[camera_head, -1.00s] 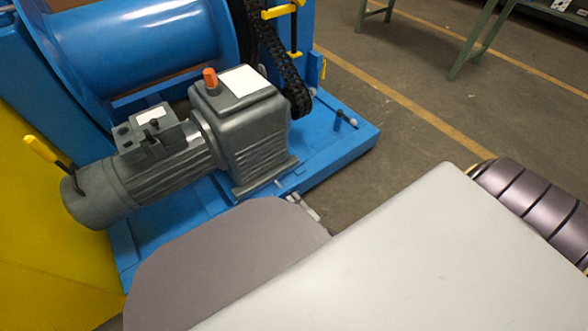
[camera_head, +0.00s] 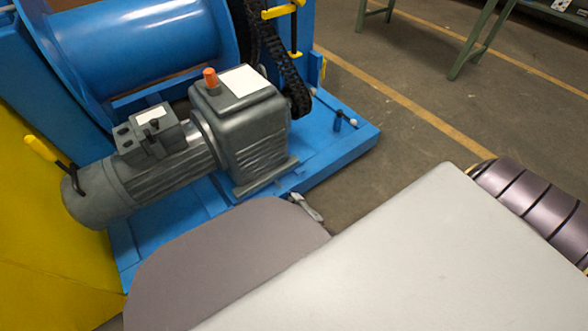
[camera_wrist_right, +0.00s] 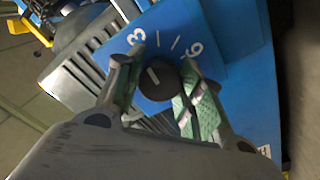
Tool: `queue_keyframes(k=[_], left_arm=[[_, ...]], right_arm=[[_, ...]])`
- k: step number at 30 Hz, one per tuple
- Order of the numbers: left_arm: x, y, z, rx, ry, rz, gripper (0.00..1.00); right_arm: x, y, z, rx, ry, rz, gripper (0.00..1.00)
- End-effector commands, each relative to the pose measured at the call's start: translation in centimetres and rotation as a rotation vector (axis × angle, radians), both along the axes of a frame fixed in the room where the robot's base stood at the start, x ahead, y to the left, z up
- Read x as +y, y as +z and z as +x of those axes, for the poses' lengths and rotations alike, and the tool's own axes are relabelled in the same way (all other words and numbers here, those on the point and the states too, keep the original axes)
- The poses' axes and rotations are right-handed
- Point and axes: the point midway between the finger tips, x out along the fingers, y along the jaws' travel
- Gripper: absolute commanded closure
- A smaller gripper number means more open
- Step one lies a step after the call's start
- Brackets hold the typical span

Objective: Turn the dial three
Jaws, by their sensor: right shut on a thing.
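The dial (camera_wrist_right: 155,85) is a round dark knob on a blue panel (camera_wrist_right: 190,30) in the right wrist view. The panel carries a white "3", tick marks and another numeral that looks like a 6 or 9. The knob's white mark points up and slightly left, roughly toward the "3". My right gripper (camera_wrist_right: 152,72) is shut on the dial, one finger on each side of it. In the head view only a small part of the right gripper (camera_head: 308,206) shows past my arm; the dial is hidden there. My left gripper is not in view.
In the head view a grey gear motor (camera_head: 245,130) with an orange cap stands on a blue base (camera_head: 350,143). A black chain (camera_head: 275,60) runs up behind it toward a blue drum (camera_head: 135,45). Open floor (camera_head: 400,150) lies to the right.

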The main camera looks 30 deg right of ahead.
Motion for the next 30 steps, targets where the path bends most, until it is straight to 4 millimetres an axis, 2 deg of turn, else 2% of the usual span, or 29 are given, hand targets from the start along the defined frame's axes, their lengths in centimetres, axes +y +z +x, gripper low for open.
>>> queue_keyframes(k=[20,30], left_arm=[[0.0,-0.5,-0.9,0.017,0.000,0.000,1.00],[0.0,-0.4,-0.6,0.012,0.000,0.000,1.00]], right_arm=[[-0.1,-0.2,0.0,0.048,-0.003,0.557,0.86],[-0.1,-0.2,-0.1,0.067,-0.003,0.815,0.86]])
